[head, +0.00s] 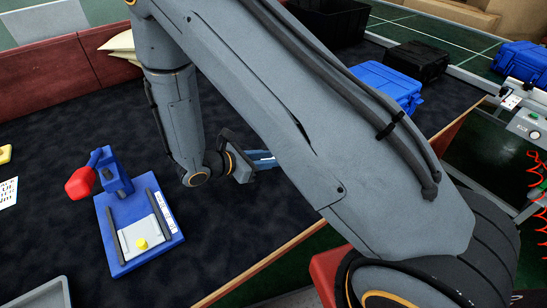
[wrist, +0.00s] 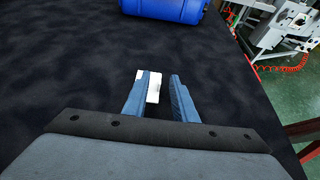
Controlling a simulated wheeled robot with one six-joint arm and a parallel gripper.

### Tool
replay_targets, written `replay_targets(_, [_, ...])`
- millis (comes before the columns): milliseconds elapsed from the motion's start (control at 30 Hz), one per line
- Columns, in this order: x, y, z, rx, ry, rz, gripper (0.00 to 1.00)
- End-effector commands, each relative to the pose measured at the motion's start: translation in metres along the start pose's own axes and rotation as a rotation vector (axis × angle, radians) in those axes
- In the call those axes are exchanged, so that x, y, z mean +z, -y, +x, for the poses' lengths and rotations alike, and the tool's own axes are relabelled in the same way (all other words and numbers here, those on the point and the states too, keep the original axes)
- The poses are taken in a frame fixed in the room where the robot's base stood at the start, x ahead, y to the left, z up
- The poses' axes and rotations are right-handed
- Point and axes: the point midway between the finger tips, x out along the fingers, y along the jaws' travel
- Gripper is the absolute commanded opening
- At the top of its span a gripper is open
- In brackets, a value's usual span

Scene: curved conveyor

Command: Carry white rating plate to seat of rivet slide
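The white rating plate (wrist: 154,92) lies on the dark surface in the wrist view, partly hidden behind the left finger. My gripper (wrist: 161,77) has its two blue fingers apart. The plate shows on both sides of the left finger, and a gap separates it from the right finger. In the head view my gripper (head: 264,159) is low over the table, mostly hidden by my arm. The rivet slide (head: 114,257) is a blue fixture at the left with a red ball handle (head: 80,183). Its pale seat (head: 130,236), with a yellow knob, lies between two dark rails.
A grey tray (head: 38,294) is at the lower left, and a white sheet (head: 8,191) and yellow item (head: 5,154) at the left edge. A blue case (head: 390,84) and black case (head: 416,60) stand at the back right. Dark table is clear between gripper and slide.

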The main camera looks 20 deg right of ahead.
Motion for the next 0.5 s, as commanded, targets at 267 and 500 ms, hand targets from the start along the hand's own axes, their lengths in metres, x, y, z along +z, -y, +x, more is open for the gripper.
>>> replay_targets(267, [-0.0004, -0.0002, 0.0089, 0.001, 0.000, 0.000, 0.25])
replay_targets(500, [-0.0004, -0.0001, 0.0087, 0.000, 0.000, 0.000, 0.00])
